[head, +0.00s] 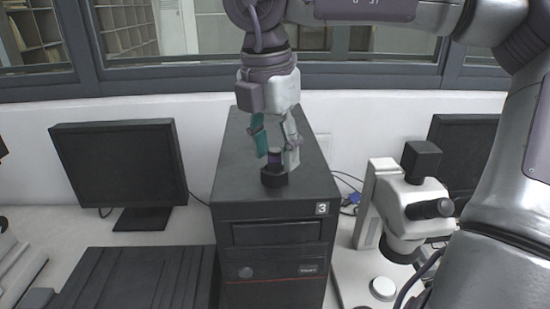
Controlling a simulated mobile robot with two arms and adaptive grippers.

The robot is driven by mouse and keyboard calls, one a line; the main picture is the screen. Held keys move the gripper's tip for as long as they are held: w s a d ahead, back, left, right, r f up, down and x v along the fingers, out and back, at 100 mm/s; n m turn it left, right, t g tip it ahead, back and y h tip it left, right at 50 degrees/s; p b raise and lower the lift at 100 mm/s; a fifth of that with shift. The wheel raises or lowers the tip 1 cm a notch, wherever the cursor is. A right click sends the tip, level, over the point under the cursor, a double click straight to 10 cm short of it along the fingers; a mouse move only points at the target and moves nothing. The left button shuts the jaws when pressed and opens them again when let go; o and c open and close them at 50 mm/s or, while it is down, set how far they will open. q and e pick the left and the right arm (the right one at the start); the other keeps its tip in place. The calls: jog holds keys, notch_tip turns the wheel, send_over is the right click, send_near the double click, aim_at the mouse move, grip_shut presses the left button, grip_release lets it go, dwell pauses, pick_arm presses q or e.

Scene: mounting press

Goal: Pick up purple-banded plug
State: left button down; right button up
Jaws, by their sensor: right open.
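The purple-banded plug (274,158) is a small dark cylinder with a purple band. It stands upright in or on a short black round base (273,179) on top of the black computer tower (305,182). My right gripper (276,160) reaches down from above, open, with its fingers on either side of the plug. The teal finger is to the left and the pale grey finger to the right, partly covering the plug's edge. I cannot tell whether either finger touches it. My left gripper is not in view.
A monitor (118,165) stands to the left of the tower, with a dark ribbed box (135,278) in front. A white microscope (400,205) stands to the right, near my right arm. Windows line the wall behind.

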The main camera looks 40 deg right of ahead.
jog(key=shift+w+d+f, duration=0.1)
jog(key=shift+f, duration=0.25)
jog(key=shift+r, duration=0.1)
jog(key=c, duration=0.4)
grip_shut()
